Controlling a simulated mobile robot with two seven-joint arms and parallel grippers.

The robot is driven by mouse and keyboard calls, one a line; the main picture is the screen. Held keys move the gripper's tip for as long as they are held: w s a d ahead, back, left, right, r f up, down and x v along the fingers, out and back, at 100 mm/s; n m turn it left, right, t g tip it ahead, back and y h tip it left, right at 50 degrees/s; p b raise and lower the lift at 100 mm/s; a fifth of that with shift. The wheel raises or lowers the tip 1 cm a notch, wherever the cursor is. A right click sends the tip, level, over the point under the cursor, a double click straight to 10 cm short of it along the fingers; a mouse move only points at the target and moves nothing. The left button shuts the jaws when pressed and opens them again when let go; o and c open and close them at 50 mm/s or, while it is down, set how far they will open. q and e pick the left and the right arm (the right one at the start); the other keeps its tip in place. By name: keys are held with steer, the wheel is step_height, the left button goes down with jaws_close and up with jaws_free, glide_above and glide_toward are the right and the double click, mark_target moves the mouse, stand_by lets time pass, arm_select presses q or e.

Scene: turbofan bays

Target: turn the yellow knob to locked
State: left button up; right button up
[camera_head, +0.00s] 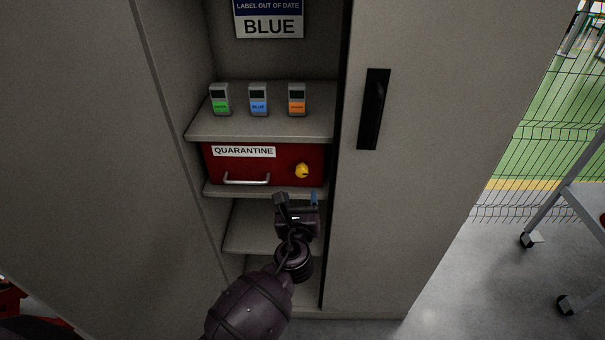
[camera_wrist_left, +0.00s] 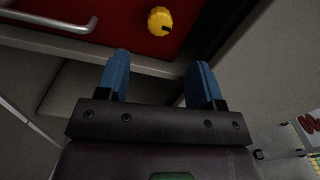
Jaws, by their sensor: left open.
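The yellow knob (camera_head: 302,171) is on the right part of the red quarantine drawer (camera_head: 225,165), inside the open cabinet. The left wrist view also shows the yellow knob (camera_wrist_left: 160,21), with a dark mark on its lower right side. My left gripper (camera_head: 298,198) is in front of the cabinet, below and apart from the knob. Its two blue fingers (camera_wrist_left: 159,78) are spread with nothing between them. I cannot read the knob's lock labels. My right gripper is not in view.
A silver handle (camera_head: 246,180) is left of the knob. Three small devices with green, blue and orange labels, one of them the blue device (camera_head: 258,100), stand on the shelf above. The cabinet's right door panel (camera_head: 440,130) is close to the right. A wheeled cart (camera_head: 575,200) is far right.

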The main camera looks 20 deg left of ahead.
mark_target(302, 175)
arm_select(q)
steer(key=b+x, duration=0.1)
steer(key=x, duration=0.7)
steer(key=shift+w+a, duration=0.1)
steer(key=shift+w, duration=0.25)
steer(key=shift+w+a, duration=0.2)
steer(key=shift+w, duration=0.65)
steer(key=shift+c, duration=0.4)
steer(key=c, duration=0.8)
steer(key=shift+c, duration=0.2)
